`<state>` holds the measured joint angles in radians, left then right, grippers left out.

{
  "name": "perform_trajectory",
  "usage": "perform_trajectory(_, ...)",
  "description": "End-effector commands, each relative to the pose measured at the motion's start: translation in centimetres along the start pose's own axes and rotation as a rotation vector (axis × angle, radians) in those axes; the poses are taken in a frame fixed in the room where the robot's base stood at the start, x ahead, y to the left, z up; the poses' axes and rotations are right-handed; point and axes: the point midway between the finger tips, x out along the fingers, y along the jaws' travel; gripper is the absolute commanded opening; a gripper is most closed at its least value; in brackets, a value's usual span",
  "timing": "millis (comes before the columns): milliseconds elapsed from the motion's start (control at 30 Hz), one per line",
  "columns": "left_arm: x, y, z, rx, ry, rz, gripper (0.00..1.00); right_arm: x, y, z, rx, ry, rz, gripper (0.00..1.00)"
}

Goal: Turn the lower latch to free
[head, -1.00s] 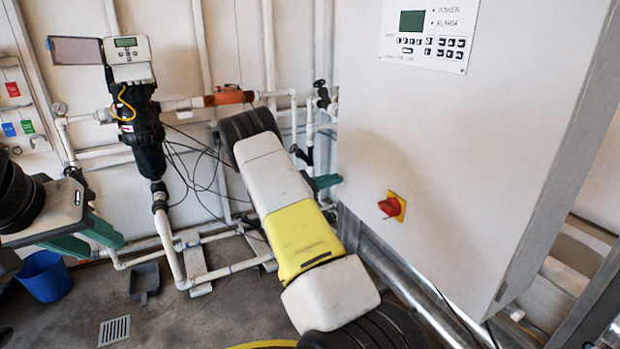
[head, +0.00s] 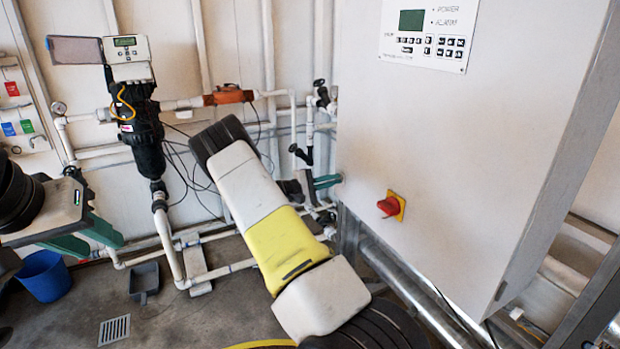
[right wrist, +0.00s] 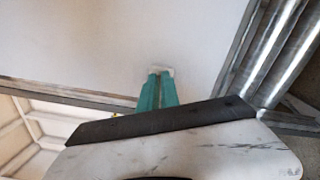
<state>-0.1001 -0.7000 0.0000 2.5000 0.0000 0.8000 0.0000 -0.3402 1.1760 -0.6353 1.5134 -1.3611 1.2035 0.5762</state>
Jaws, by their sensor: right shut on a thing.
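The lower latch (right wrist: 161,70) is a small pale piece on the white cabinet, seen at the fingertips in the right wrist view. My right gripper (right wrist: 157,80) has its green fingers close together on it, and they hide most of it. How the latch is turned cannot be made out. In the head view my right gripper (head: 326,181) reaches the cabinet's lower left edge, partly behind my forearm. My left gripper (head: 84,240) is at the left, empty, its green fingers apart, far from the cabinet.
The white cabinet (head: 440,150) carries a control panel (head: 428,32) and a red rotary switch (head: 389,206). Pipes and a black filter housing (head: 146,140) stand along the back wall. A blue bucket (head: 44,276) and a grey dustpan (head: 144,281) are on the floor.

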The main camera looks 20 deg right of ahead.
Motion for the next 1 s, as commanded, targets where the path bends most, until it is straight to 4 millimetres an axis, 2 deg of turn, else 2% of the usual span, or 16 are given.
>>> perform_trajectory(200,0.00,0.00,0.00,0.000,0.000,0.000,0.36,-0.08,-0.08,-0.05,0.180,0.001,0.002,0.00)
perform_trajectory(500,0.00,0.00,0.00,0.000,0.000,0.000,0.36,-0.04,-0.15,-0.06,0.355,0.001,0.000,0.00)
perform_trajectory(1000,0.00,0.00,0.00,0.000,0.000,0.000,0.36,-0.04,-0.20,-0.08,0.431,0.001,0.000,0.00)
